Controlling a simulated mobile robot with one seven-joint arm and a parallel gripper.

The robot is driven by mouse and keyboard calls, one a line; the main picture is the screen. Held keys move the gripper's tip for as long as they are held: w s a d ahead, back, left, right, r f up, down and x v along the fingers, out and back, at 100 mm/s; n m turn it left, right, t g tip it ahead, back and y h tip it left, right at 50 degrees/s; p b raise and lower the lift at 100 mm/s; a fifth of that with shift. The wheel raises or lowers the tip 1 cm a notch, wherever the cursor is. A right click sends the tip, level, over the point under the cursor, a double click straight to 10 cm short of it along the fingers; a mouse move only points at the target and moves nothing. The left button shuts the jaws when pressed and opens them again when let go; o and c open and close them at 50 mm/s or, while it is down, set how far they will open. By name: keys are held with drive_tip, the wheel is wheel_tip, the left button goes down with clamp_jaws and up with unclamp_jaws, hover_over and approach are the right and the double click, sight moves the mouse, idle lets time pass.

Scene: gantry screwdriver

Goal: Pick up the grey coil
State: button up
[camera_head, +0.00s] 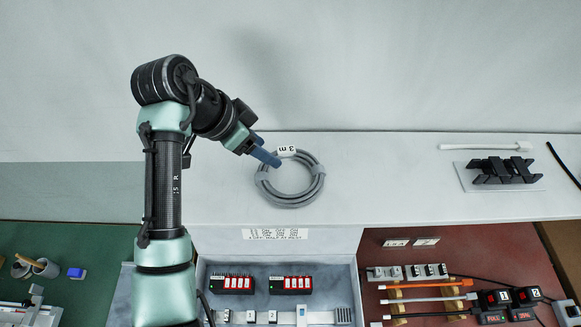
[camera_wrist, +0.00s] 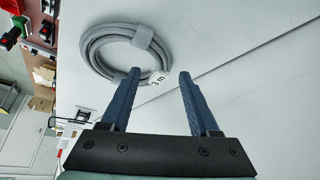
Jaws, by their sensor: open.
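The grey coil (camera_head: 290,199) lies flat on the light shelf, with wrap ties around it and a white tag (camera_head: 286,150) reading "3 m" at its far edge. My gripper (camera_head: 267,157) is at the coil's far left edge, close to the tag. In the wrist view the coil (camera_wrist: 91,48) lies beyond the fingertips, mostly up and to the left. My gripper (camera_wrist: 158,74) is open there, its two blue fingers apart, with the tag (camera_wrist: 157,78) showing between the tips. The gap between the fingers holds nothing. I cannot tell whether a finger touches the coil.
The shelf (camera_head: 400,180) is clear around the coil. A black holder (camera_head: 503,170) on a white plate and a white stick (camera_head: 485,146) lie at the right. Below are a grey bay with red modules (camera_head: 290,284) and a red-brown panel with cables and connectors (camera_head: 430,257).

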drive_tip(key=shift+p+x, duration=0.65)
drive_tip(key=shift+x, duration=1)
clamp_jaws()
drive_tip(key=shift+r, duration=0.1)
